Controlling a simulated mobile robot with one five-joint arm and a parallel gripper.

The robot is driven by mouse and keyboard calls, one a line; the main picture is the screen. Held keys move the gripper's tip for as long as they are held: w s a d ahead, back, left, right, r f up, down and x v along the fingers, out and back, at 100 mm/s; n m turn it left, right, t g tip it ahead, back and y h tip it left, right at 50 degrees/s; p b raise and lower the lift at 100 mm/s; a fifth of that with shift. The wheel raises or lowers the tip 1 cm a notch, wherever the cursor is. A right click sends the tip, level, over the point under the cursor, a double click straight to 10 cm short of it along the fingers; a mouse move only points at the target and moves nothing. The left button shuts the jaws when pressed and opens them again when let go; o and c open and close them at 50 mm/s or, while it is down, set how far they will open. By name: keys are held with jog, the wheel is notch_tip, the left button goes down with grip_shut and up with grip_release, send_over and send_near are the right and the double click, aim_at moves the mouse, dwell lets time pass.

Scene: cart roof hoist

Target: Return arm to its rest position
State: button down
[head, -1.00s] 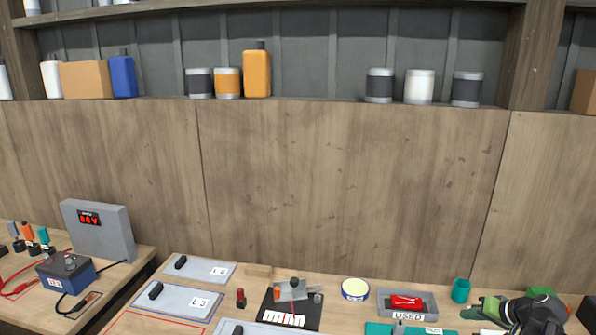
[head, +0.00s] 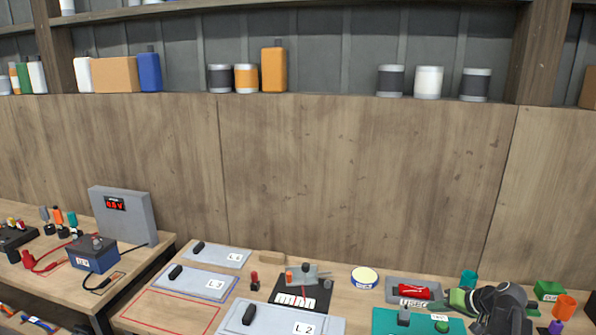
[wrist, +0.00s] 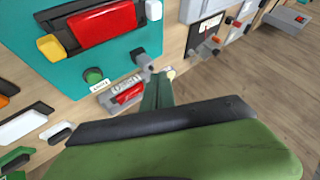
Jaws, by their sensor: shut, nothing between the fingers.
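My gripper (wrist: 158,88) shows green and dark in the wrist view, with its fingers shut and nothing between them. In the head view my folded dark arm (head: 497,308) is at the lower right, and the green gripper (head: 458,300) points left from it. The gripper is near the grey tray (head: 397,286) marked USED, which holds a red item (head: 413,292). In the wrist view the red item (wrist: 128,95) lies just left of the gripper tip. I cannot tell the exact gap between them.
Plates labelled L2 (head: 262,320), L3 (head: 212,284) and L6 (head: 232,258) lie to the left. A meter box (head: 135,220) and blue battery (head: 92,255) stand on the left table. An orange cup (head: 564,306) stands close right of my arm.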

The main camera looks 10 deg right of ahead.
jog(key=w+a+f+n+g+b, duration=0.1)
jog(key=a+f+n+b, duration=0.1)
jog(key=a, duration=0.9)
jog(key=w+a+f+n+g+b, duration=0.1)
jog(key=a+f, duration=0.4)
jog(key=a, duration=0.6)
jog(key=w+a+f+n+g+b, duration=0.1)
jog(key=a+f+n+g+b, duration=0.2)
jog(key=a, duration=0.9)
jog(key=shift+w+f+y, duration=0.15)
jog(key=shift+f+y, duration=0.15)
jog(key=shift+f, duration=0.35)
jog(key=s+a+f+g+h+b, duration=0.1)
jog(key=s+a+f+g+b, duration=0.15)
jog(key=s+a, duration=0.2)
jog(key=s+d+m+h, duration=0.1)
jog(key=s, duration=0.1)
jog(key=s+d+f+m+h+p, duration=0.1)
jog(key=s+d+h, duration=0.1)
jog(key=shift+d+f+g+h, duration=0.2)
jog(key=shift+d+g+h, duration=0.05)
jog(key=shift+g+h, duration=0.1)
